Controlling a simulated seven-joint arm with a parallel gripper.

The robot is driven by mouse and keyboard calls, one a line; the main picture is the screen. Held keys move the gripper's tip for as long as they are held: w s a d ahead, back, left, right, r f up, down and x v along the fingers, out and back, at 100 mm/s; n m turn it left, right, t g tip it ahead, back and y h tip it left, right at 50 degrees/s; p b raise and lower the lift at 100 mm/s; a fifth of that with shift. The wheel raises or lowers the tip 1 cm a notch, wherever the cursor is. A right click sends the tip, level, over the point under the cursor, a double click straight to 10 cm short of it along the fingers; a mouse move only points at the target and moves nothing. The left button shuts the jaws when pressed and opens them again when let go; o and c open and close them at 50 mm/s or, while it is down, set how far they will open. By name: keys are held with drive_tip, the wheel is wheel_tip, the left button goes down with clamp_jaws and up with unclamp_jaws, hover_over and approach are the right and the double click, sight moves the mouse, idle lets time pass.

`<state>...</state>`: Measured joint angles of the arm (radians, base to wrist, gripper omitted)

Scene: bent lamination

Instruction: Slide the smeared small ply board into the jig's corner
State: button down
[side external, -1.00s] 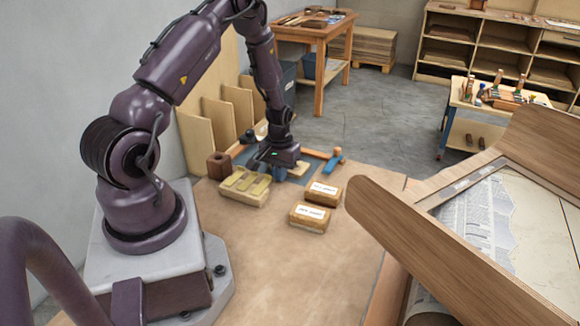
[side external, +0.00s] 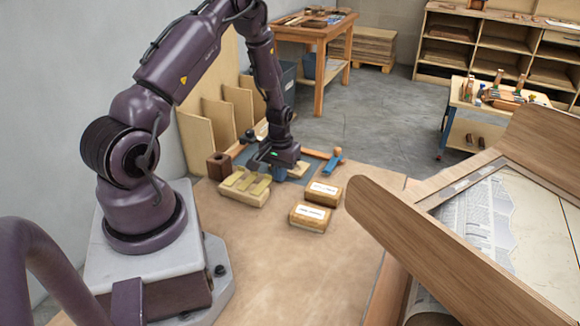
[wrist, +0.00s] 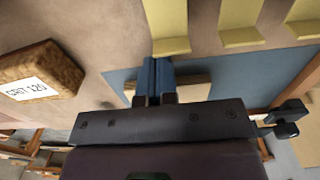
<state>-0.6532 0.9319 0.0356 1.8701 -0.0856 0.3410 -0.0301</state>
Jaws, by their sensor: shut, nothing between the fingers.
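The small ply board (wrist: 195,88) is a pale piece on the blue mat (wrist: 225,68), partly hidden behind my gripper in the wrist view. In the side view a pale edge of the board (side external: 300,171) shows just right of my gripper. My gripper (wrist: 158,72) has its blue fingers together and empty, pointing down beside the board; I cannot tell whether they touch it. The side view shows the gripper (side external: 278,174) low over the mat. The jig's orange-brown rail (side external: 314,153) runs along the mat's far side. Any smear on the board is not visible.
Two labelled sanding blocks, one nearer (side external: 310,217) and one farther (side external: 325,193), lie in front on the bench. A block with yellow strips (side external: 245,188) and a brown block (side external: 219,166) stand left. A blue clamp (side external: 333,162) is at right.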

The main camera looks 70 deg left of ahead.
drive_tip(key=shift+w+a, duration=1.95)
drive_tip(key=shift+s+d+r, duration=0.1)
drive_tip(key=shift+s+d, duration=0.35)
drive_tip(key=shift+d, duration=0.05)
drive_tip(key=shift+r, duration=3.45)
drive_tip(key=shift+s, duration=0.1)
